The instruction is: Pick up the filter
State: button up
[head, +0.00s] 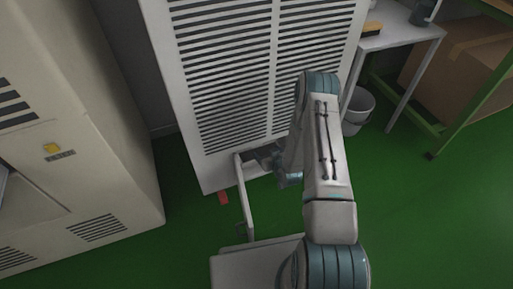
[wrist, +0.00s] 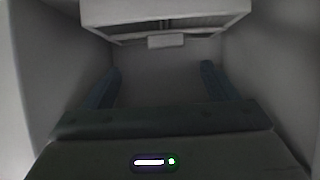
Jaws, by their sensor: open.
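A white-framed box with a dark panel on its underside, which looks like the filter (wrist: 165,14), is at the top of the wrist view. A small pale tab (wrist: 172,41) shows at its lower edge. My gripper (wrist: 160,74) is open, with its two dark fingers spread wide and nothing between them. The fingers are inside a grey-walled compartment, and the tips appear short of the filter. In the head view, my arm hides most of the opening low on the louvred white cabinet (head: 213,150). The filter cannot be made out there.
An open white door (head: 246,200) stands out from the cabinet's base, left of my arm. Compartment walls flank the fingers closely. A small red object (head: 223,197) is by the cabinet's foot. A bucket (head: 358,110) and a table (head: 400,30) are to the right.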

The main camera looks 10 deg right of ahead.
aim_at(257, 148)
jog(key=x, duration=0.1)
jog(key=b+x, duration=0.1)
jog(key=x, duration=0.2)
jog(key=shift+w+a+f, duration=0.1)
jog(key=shift+a+f, duration=0.1)
jog(key=shift+a, duration=0.1)
jog(key=shift+a+r+b+x, duration=0.1)
jog(key=shift+r+b+x, duration=0.05)
jog(key=shift+b+x, duration=1.05)
jog(key=shift+a+r+b+x, duration=0.15)
jog(key=shift+b+x, duration=0.5)
jog(key=shift+x, duration=0.95)
jog(key=shift+w, duration=0.15)
jog(key=c, duration=1.1)
